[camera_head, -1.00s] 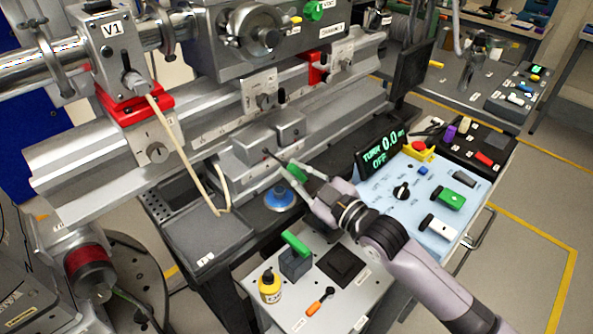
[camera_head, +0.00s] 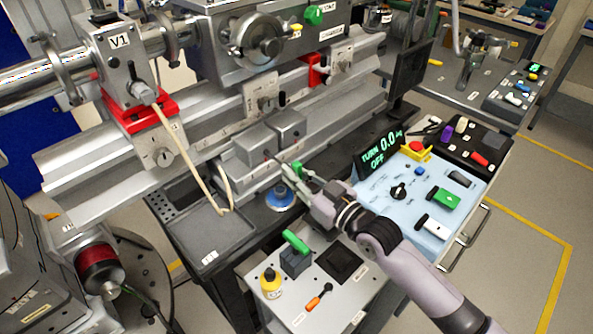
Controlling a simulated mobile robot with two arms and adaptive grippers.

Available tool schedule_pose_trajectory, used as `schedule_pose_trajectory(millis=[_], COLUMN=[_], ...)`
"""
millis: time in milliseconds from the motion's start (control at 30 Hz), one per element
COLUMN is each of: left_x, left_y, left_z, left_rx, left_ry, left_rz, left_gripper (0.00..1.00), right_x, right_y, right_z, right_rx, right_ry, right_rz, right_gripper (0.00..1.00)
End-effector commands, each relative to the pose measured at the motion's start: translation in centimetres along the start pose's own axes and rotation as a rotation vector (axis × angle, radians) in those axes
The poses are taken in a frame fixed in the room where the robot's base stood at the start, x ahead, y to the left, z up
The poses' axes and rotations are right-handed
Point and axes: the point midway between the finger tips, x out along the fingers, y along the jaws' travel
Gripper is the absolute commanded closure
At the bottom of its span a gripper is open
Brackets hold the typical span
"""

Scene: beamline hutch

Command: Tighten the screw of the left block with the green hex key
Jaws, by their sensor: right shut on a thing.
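The left block (camera_head: 255,144) is a grey metal block on a pale base plate, beside a similar right block (camera_head: 287,124). A small dark screw spot shows low on the left block's front face. My right gripper (camera_head: 292,176) is in front of the blocks, shut on the green hex key (camera_head: 297,168). Only a bit of green shows between the fingers. The key's thin shaft points at the left block's front; I cannot tell whether its tip is seated in the screw. My left gripper is not in view.
The display (camera_head: 382,152) reads TURN 0.0 OFF. A pale cable (camera_head: 192,160) hangs at left.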

Motion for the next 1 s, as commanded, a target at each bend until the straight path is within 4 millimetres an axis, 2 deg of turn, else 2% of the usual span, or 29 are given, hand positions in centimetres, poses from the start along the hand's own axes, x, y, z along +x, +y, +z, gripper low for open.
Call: schedule_pose_trajectory(millis=[33,167,533,767,1000], left_x=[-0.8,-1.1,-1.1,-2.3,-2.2], left_y=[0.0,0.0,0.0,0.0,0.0], left_z=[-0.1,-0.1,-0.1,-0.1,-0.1], left_rx=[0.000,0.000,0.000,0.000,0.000], left_ry=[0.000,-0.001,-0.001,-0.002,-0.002], left_rz=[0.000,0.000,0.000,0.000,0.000], left_gripper=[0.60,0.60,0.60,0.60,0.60], right_x=[0.0,0.0,0.0,0.1,0.1], right_y=[0.0,-0.1,-0.1,-0.1,-0.1], right_z=[-0.4,-0.2,-0.1,-0.2,-0.1], right_rx=[0.064,0.180,0.207,0.519,0.538], right_ry=[-0.004,-0.006,-0.006,-0.015,-0.014], right_rz=[0.001,0.000,0.000,0.001,0.000], right_gripper=[1.00,1.00,1.00,1.00,1.00])
